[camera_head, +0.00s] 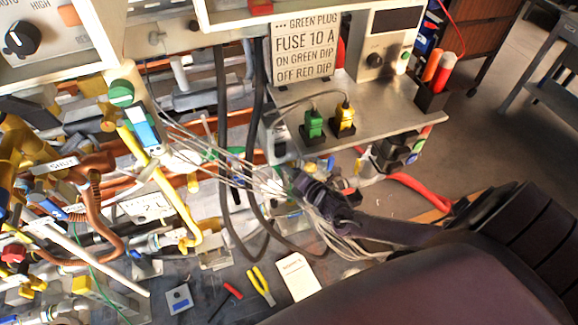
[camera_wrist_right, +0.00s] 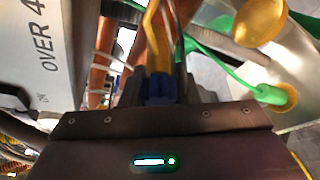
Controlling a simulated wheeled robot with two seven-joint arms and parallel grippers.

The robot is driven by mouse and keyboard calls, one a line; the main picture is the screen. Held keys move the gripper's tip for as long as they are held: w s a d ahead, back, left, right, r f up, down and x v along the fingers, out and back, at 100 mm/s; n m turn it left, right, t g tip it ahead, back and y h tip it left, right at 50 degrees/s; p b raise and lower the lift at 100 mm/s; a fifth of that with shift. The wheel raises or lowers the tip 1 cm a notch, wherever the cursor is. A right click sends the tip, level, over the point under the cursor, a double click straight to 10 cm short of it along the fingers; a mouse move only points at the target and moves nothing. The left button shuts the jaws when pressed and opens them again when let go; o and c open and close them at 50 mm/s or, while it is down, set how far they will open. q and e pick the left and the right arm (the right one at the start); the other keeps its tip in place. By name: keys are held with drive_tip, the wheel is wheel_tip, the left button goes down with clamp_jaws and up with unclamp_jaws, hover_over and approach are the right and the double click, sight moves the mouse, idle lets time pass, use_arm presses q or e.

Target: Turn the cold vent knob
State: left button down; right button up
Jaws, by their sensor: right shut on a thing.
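My right gripper (camera_head: 290,172) reaches in from the right in the head view, among loose cables under the fuse panel. In the right wrist view, my right gripper (camera_wrist_right: 160,88) is shut on a small blue part (camera_wrist_right: 157,90), which looks like a knob; I cannot read a cold vent label on it. A yellow pipe (camera_wrist_right: 152,40) runs up just beyond the blue part. The gripped part is mostly hidden by the fingers and cables in the head view. My left gripper is not in view.
A panel sign (camera_head: 304,48) and a shelf with green (camera_head: 313,124) and yellow (camera_head: 344,120) plugs stand above my right gripper. Black hoses (camera_head: 224,150) hang left of it. Copper and yellow pipes crowd the left. Yellow pliers (camera_head: 260,286) and a white card (camera_head: 298,275) lie below.

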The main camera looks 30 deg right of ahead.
drive_tip(key=shift+f+n+g+h+p, duration=0.1)
drive_tip(key=shift+n+g+h+p, duration=0.2)
drive_tip(key=shift+n+p, duration=0.4)
drive_tip(key=shift+s, duration=0.1)
drive_tip(key=o, duration=1)
drive_tip(key=shift+c, duration=0.2)
drive_tip(key=v, duration=0.7)
drive_tip(key=shift+s, duration=0.3)
drive_tip(key=shift+d, duration=0.1)
